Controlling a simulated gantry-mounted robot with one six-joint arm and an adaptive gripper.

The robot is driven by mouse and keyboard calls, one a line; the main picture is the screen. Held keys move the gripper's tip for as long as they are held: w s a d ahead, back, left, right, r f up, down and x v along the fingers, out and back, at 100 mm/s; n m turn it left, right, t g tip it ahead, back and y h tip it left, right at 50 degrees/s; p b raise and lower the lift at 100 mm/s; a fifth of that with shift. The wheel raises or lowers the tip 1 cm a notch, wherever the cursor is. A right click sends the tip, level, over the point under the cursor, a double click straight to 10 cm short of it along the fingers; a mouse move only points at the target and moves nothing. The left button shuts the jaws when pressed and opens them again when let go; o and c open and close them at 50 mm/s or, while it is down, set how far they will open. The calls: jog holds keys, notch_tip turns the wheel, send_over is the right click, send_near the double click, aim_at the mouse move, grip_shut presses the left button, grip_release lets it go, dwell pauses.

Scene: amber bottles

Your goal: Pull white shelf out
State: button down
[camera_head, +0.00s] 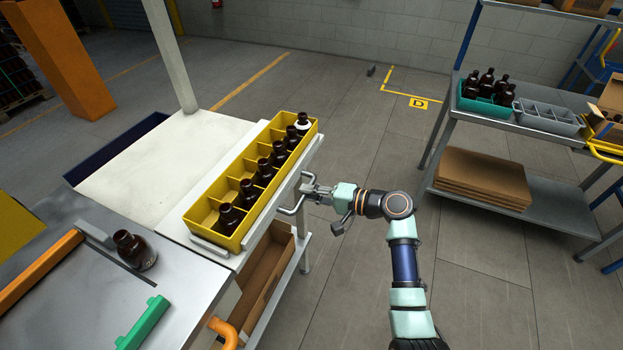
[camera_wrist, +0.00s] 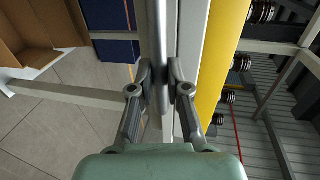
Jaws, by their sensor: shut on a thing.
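The white shelf (camera_head: 285,192) carries a yellow divided bin (camera_head: 203,214) with several amber bottles (camera_head: 264,172) in its compartments. A metal handle (camera_head: 297,208) sits on the shelf's right side. My gripper (camera_head: 311,188) is at this handle. In the wrist view my gripper (camera_wrist: 159,82) has its two fingers closed on the handle bar (camera_wrist: 161,45), one finger on each side. The yellow bin (camera_wrist: 222,50) shows just right of the bar there. The shelf's far edge is hidden behind the bin in the head view.
An amber bottle (camera_head: 134,250) stands on the grey table (camera_head: 180,262) at left, near a green bar (camera_head: 143,323). A cardboard box (camera_head: 268,275) sits below the shelf. A metal rack (camera_head: 540,120) stands at right. Open floor lies between the rack and my arm.

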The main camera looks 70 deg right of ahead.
jog(key=shift+r, duration=0.1)
jog(key=c, duration=1.1)
grip_release()
jog(key=shift+s, duration=0.15)
jog(key=shift+c, duration=0.2)
jog(key=v, duration=1.2)
